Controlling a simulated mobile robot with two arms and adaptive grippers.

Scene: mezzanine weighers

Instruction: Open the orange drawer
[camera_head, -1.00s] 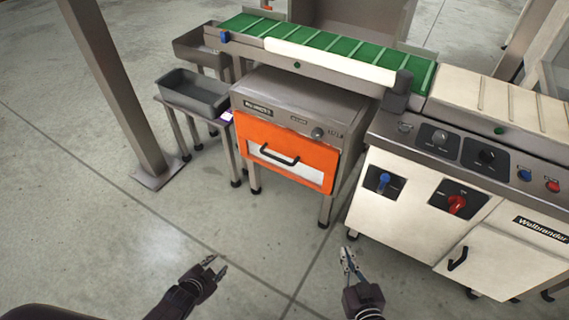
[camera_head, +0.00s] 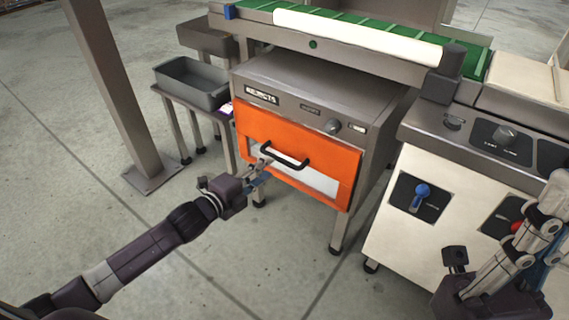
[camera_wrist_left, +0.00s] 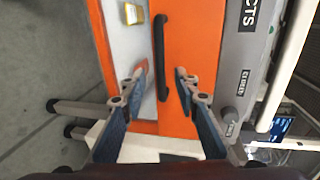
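The orange drawer (camera_head: 338,158) is in the front of a grey cabinet marked REJECTS, with a black bar handle (camera_head: 284,155) and a white panel below it. The drawer front looks flush with the cabinet. My left gripper (camera_head: 266,166) is at the left end of the handle in the head view. In the left wrist view the gripper (camera_wrist_left: 160,83) is open, its two fingers on either side of the line of the handle (camera_wrist_left: 160,50), with nothing clearly held.
A white machine (camera_head: 400,240) with a blue knob stands right of the cabinet. A green conveyor (camera_head: 330,20) runs above. A grey tray (camera_head: 190,84) on a small stand is at the left, beside a steel post (camera_head: 110,90). The floor in front is clear.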

